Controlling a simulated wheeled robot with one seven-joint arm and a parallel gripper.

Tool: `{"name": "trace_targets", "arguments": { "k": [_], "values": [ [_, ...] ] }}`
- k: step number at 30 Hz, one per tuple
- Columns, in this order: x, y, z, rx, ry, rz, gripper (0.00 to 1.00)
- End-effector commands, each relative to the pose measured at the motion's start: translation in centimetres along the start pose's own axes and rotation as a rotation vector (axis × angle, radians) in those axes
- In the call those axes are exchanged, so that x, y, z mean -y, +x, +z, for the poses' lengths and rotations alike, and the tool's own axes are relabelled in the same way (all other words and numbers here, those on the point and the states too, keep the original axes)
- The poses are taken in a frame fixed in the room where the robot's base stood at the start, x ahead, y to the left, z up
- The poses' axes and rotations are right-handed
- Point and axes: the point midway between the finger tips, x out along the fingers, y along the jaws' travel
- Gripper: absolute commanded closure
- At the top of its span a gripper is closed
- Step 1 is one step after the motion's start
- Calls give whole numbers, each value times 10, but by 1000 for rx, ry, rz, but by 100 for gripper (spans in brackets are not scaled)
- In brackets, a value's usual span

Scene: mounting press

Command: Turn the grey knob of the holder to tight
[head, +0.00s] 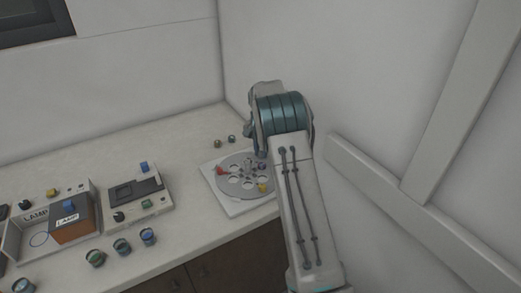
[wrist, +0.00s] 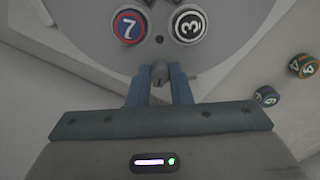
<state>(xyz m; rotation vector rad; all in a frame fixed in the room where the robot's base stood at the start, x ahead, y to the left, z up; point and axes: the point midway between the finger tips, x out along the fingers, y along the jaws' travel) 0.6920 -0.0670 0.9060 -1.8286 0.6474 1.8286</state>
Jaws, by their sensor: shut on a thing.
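In the wrist view the grey disc (wrist: 95,38) fills the top. The grey knob (wrist: 159,70) is a small piece near the disc's edge. My gripper (wrist: 159,78) has one finger on each side of the knob and is shut on it. In the head view my arm hides the knob and most of my gripper. I cannot read any tight or loose marking.
Two small numbered pieces (wrist: 304,66) (wrist: 266,96) lie right of the plate.

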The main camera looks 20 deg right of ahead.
Motion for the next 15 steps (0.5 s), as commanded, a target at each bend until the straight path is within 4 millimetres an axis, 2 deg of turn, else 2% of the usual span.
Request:
{"name": "trace_targets", "arguments": {
  "k": [15],
  "values": [
    [0,-1,0,0,491,0,100]
  ]
}}
